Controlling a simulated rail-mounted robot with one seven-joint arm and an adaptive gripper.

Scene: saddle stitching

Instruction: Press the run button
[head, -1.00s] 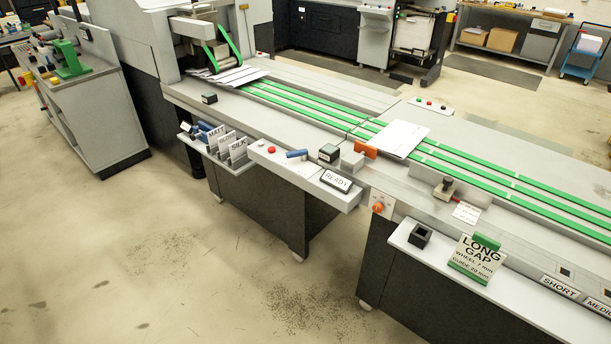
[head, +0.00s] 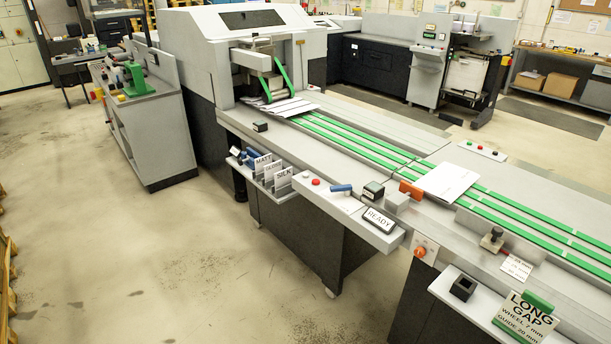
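A grey control ledge on the near side of the machine carries a red button (head: 315,182), with a smaller pale button (head: 305,174) beside it. A second small panel (head: 483,150) with red and green buttons lies on the far side of the conveyor. No label marking a run button is legible. My gripper is not in view.
Green conveyor belts (head: 350,140) run along the machine, with paper sheets (head: 447,181) on them. Card holders (head: 268,172) and a LONG GAP sign (head: 525,316) stick out on the near side. Open floor (head: 140,250) lies at left; wooden pallets (head: 6,275) stand at the left edge.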

